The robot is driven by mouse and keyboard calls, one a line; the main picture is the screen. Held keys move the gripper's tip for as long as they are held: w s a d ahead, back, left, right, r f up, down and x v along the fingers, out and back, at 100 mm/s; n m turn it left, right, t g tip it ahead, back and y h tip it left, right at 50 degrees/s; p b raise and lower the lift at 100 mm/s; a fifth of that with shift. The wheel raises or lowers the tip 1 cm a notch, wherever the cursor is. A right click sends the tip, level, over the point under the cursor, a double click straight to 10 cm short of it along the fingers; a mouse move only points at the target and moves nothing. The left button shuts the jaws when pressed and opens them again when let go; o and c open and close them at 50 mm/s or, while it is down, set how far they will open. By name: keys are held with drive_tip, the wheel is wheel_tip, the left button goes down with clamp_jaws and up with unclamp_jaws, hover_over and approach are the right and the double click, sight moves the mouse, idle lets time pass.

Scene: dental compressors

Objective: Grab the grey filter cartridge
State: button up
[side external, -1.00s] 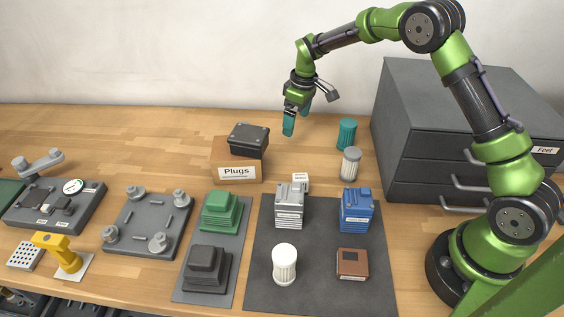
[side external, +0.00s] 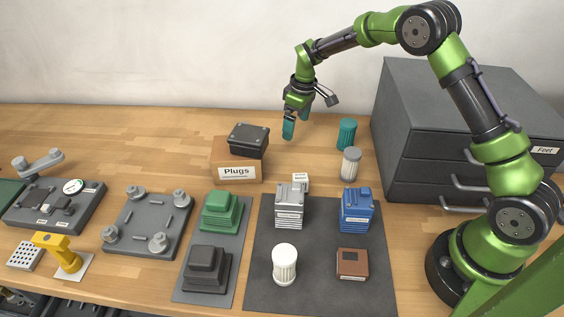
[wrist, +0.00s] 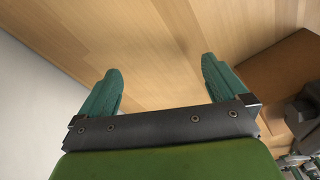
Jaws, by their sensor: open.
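The grey filter cartridge (side external: 350,164) stands upright on the wooden table, with a grey cap and a pale ribbed body. A teal cartridge (side external: 347,134) stands just behind it, and a white cartridge (side external: 285,264) stands on the dark mat in front. My gripper (side external: 297,124) hangs above the back of the table, to the left of the grey cartridge and apart from it. In the wrist view my gripper (wrist: 160,82) shows two teal fingers spread wide with only bare table between them. The grey cartridge is not seen in the wrist view.
A cardboard box labelled Plugs (side external: 237,173) with a dark block (side external: 248,140) on top stands left of my gripper. A dark drawer cabinet (side external: 450,120) stands at the right. The dark mat (side external: 320,290) also bears a grey unit (side external: 290,206) and a blue unit (side external: 357,210).

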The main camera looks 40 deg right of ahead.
drive_tip(key=c, duration=0.4)
drive_tip(key=shift+c, duration=0.2)
wheel_tip(320, 180, up, 4)
drive_tip(key=t, duration=0.1)
wheel_tip(320, 180, up, 12)
drive_tip(key=m+g, duration=0.2)
drive_tip(key=m, duration=0.3)
hover_over(352, 152)
drive_tip(key=shift+h, duration=0.3)
drive_tip(key=f, duration=1.1)
drive_tip(key=shift+w+d, duration=0.25)
drive_tip(key=shift+w, duration=0.15)
drive_tip(key=f, duration=0.2)
drive_tip(key=s+f, duration=0.1)
drive_tip(key=f, duration=0.1)
drive_tip(key=shift+a+f, duration=0.1)
drive_tip(key=shift+a, duration=0.1)
drive_tip(key=shift+w+f, duration=0.1)
drive_tip(key=shift+f, duration=0.5)
